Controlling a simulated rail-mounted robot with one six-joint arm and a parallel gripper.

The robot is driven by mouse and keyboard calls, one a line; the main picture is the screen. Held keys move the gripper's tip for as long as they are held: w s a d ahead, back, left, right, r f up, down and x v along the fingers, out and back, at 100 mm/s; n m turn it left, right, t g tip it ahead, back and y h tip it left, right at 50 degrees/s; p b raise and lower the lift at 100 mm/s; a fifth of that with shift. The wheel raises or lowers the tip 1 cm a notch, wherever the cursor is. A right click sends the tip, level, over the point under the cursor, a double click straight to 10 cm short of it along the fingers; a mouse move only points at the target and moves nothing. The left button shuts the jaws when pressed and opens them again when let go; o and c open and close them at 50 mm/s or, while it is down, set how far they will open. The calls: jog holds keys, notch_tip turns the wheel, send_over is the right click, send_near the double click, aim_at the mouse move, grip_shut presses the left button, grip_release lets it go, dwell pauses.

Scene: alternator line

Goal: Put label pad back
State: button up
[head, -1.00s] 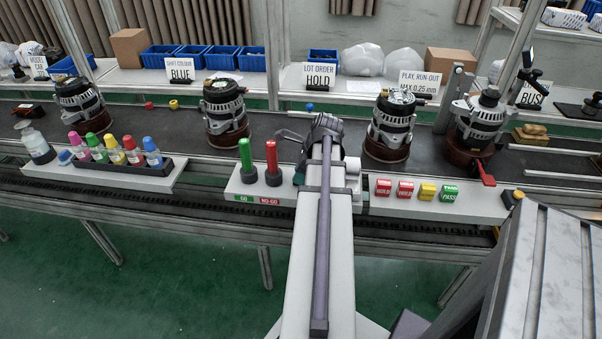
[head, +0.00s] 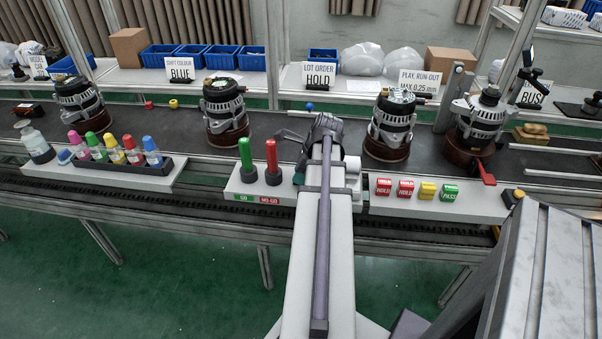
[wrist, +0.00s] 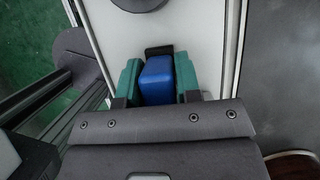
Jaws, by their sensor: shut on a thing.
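In the wrist view my gripper (wrist: 157,82) has its two teal fingers shut on a blue block (wrist: 157,80) with rounded edges. No print shows on it, so I cannot tell whether it is the label pad. It is over a white surface (wrist: 195,30); I cannot tell whether it touches. A small black piece (wrist: 158,52) is just beyond it. On the right white shelf (head: 480,208) stand two red HOLD pads (head: 383,187) (head: 405,190), a yellow pad (head: 427,191) and a green PASS pad (head: 449,193).
Green (head: 247,160) and red (head: 273,163) gauges stand left of my arm. Alternators (head: 390,125) stand on the dark belt behind. Coloured bottles (head: 133,151) are in a black rack at left. A red-handled tool (head: 483,172) is at right.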

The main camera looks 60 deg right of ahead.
jog(key=o, duration=0.9)
